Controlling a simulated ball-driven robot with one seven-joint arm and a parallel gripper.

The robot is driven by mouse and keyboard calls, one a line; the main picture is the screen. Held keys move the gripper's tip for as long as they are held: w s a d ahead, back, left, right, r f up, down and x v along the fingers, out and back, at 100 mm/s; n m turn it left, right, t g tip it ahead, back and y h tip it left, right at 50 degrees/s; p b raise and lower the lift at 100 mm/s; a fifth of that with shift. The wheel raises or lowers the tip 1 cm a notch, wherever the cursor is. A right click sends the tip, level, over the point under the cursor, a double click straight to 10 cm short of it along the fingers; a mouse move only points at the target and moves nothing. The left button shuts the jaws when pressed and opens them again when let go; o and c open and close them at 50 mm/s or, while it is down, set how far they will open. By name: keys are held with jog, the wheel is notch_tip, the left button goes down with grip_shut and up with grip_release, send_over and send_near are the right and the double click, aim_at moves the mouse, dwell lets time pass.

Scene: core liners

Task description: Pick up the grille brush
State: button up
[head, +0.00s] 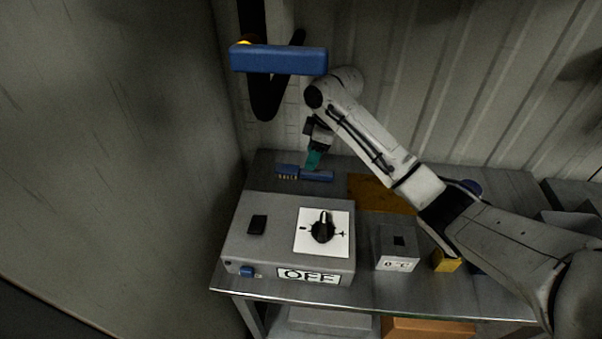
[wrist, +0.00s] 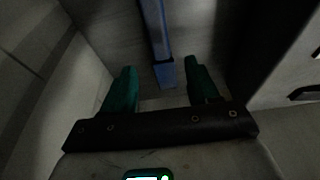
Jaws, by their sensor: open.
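The grille brush (head: 318,175) is blue with pale bristles at its left end. It lies on the grey bench at the back left, behind the grey switch box. My gripper (head: 314,161) points down at the brush, with its teal fingers over the middle and right part. In the wrist view, the blue handle (wrist: 155,30) runs up the picture, and its near end lies between the open fingers of my gripper (wrist: 158,75). The fingers stand apart on both sides with nothing held. I cannot tell the exact height of the fingertips over the bench.
The grey switch box (head: 270,215) with a black knob and an OFF label stands in front of the brush. A small grey box (head: 397,262) and a yellow block (head: 446,262) stand to its right. A brown panel (head: 372,191) lies behind them. Walls close in at left and back.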

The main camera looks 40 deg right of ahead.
aim_at(305, 170)
jog(key=shift+p+x, duration=0.3)
jog(key=shift+x, duration=3.05)
jog(key=shift+c, duration=0.4)
jog(key=shift+s, duration=0.1)
grip_shut()
